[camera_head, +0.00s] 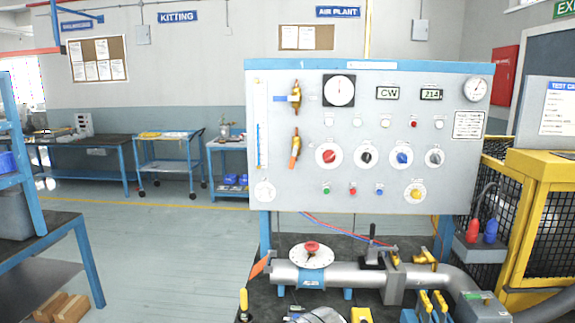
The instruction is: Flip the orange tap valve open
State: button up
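A brass tap valve with an orange handle (293,160) is on the left side of the upright grey control panel (340,195). Its handle hangs downward, slightly tilted, below the brass body (296,135). Just above it is a similar brass valve with a blue handle (287,98), which points left, roughly level. Another orange lever (260,267) sticks up at a slant at the left end of the grey pipe below the panel. My gripper is not in view.
Several coloured knobs, such as the red knob (329,156), sit right of the valve. The pipe (340,274) with a red-knobbed dial (311,254) crosses the bench below. A yellow mesh guard (540,190) stands at right. The floor (170,240) at left is open.

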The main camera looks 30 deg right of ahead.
aim_at(293, 159)
jog(key=i, duration=0.95)
